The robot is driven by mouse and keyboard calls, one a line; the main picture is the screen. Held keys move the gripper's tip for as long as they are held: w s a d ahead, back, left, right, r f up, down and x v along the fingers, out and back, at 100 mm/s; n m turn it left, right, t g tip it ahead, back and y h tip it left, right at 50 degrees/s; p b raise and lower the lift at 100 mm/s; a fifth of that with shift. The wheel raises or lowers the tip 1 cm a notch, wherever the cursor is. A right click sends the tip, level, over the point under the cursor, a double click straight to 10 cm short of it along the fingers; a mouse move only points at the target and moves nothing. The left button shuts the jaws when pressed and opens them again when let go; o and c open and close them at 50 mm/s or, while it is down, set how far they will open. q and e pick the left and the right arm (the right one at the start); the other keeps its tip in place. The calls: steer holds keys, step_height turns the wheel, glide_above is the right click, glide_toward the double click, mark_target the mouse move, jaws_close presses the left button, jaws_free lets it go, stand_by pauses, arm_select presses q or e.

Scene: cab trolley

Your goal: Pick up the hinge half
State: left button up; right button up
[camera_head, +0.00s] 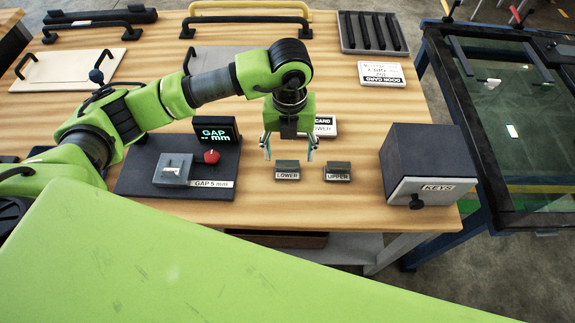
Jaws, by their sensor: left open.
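My left gripper (289,154) points down with its two fingers apart and nothing seen between them. It hangs above and just behind a small dark grey block labelled LOWER (287,168). A similar block labelled UPPER (338,171) stands to its right, clear of the fingers. A grey block (172,170) with a small pale metal piece on top sits on the dark gap fixture (140,192) to the left. I cannot tell for sure which of these small parts is the hinge half. My right gripper is not in view.
The fixture has a display (216,132) and a red knob (211,157). A dark box labelled KEYS (428,165) stands at the right front of the wooden table (350,120). Behind lie cards, a slotted tray (372,34) and several handles. A glass-topped frame (510,110) stands right.

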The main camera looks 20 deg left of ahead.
mark_target(288, 164)
arm_select(q)
steer(key=shift+w+f, duration=0.1)
steer(key=shift+f, duration=0.25)
steer(key=f+p, duration=0.1)
steer(key=f, duration=0.1)
steer(key=shift+s+a+f+p, duration=0.15)
steer(key=shift+s+f+p, duration=0.2)
steer(key=shift+p, duration=0.05)
step_height(288, 164, down, 2)
steer(key=shift+f, duration=0.1)
steer(key=shift+w+f, duration=0.1)
steer(key=shift+f, duration=0.05)
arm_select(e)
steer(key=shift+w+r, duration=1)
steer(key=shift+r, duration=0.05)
arm_select(q)
steer(key=c, duration=1.4)
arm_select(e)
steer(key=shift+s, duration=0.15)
